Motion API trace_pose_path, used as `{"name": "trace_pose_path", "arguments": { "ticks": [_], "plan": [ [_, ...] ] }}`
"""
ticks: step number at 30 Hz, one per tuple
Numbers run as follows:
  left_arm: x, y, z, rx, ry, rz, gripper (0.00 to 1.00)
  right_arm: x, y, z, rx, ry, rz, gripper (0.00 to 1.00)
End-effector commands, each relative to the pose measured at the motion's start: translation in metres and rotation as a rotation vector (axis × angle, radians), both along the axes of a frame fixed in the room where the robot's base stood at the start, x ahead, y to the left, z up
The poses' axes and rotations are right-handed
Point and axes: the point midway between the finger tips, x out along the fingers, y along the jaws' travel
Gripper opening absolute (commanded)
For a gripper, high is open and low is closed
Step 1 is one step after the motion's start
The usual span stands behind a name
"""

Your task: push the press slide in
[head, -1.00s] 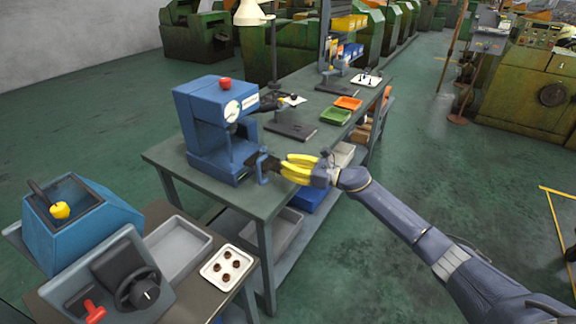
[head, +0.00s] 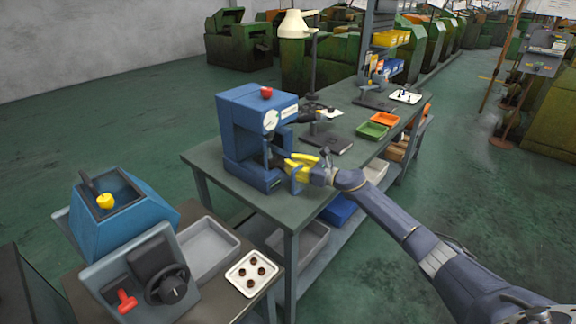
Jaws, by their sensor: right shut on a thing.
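The blue press (head: 237,132) stands on the near end of the workbench, with a red button on top and a round white dial on its front. My right gripper (head: 287,165), with yellow fingers, is at the press's open side and shut on the press slide. The fingers hide most of the dark slide, so its exact depth cannot be told. A blue bracket (head: 298,179) stands beside the fingers at the press's edge. My left gripper is out of view.
The workbench (head: 272,212) holds green (head: 371,131) and orange trays (head: 385,119) farther back. A lamp (head: 295,24) rises behind the press. A control console (head: 150,275) and a white tray of dark parts (head: 251,273) are at the near left.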

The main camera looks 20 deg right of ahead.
Motion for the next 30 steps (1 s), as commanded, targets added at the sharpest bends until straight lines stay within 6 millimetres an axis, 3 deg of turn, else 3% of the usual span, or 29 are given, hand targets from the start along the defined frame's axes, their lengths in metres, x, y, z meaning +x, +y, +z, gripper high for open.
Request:
{"name": "trace_pose_path", "arguments": {
  "ticks": [3,4,11,22,30],
  "plan": [
    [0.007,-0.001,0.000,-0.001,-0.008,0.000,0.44,0.002,0.001,0.008,0.010,-0.009,0.000,0.00],
    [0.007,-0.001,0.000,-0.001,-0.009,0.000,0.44,0.002,0.001,0.008,0.010,-0.009,0.000,0.19],
    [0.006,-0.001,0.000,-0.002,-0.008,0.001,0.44,0.002,0.001,0.008,0.009,-0.010,0.000,0.44],
    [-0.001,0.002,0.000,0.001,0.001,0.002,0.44,-0.003,-0.003,0.002,0.002,-0.003,-0.001,0.44],
    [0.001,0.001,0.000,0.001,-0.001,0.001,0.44,-0.035,-0.027,0.002,0.002,-0.003,-0.002,0.44]
  ]
}}
